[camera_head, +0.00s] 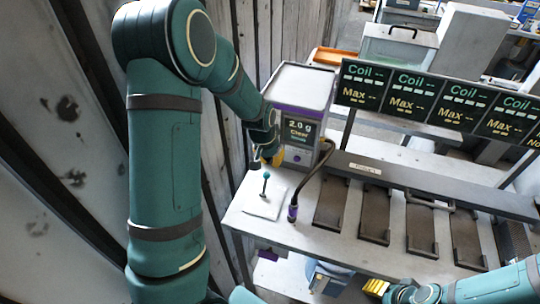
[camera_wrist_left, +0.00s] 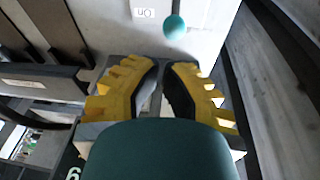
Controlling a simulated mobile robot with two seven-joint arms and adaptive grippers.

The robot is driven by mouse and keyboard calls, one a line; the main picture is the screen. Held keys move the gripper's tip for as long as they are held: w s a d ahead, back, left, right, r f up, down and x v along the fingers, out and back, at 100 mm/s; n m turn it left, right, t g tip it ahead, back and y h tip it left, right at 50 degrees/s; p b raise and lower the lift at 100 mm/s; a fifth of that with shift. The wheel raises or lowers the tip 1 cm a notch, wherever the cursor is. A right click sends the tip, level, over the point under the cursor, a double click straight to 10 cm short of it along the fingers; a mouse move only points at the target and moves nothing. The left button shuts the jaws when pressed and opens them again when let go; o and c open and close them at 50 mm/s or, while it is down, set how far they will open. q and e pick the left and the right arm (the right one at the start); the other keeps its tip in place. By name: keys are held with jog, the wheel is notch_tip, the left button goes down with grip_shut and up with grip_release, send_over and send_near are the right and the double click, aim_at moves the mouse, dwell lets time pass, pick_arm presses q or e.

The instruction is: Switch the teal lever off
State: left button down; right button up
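The teal lever (camera_head: 266,175) has a round teal knob on a thin dark stem and stands up from a pale plate (camera_head: 262,210) at the left end of the bench. In the left wrist view the teal knob (camera_wrist_left: 175,27) shows at the top, beyond the fingertips, near an upside-down "ON" label (camera_wrist_left: 143,14). My left gripper (camera_head: 270,156) is above and behind the lever, apart from it. Its yellow fingers (camera_wrist_left: 162,70) have a narrow empty gap between them. My right gripper (camera_head: 376,287) is low at the bottom right, its fingers partly seen.
A grey box with a lit display (camera_head: 302,132) stands just behind the left gripper. A dark cable with a purple end (camera_head: 293,212) curves down right of the lever. Several dark slots (camera_head: 375,215) line the bench under "Coil" signs (camera_head: 410,98). A wall is at the left.

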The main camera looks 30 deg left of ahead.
aim_at(265, 184)
pick_arm(q)
jog(key=x, duration=0.5)
jog(key=shift+w+f, duration=0.15)
jog(key=shift+f, duration=0.15)
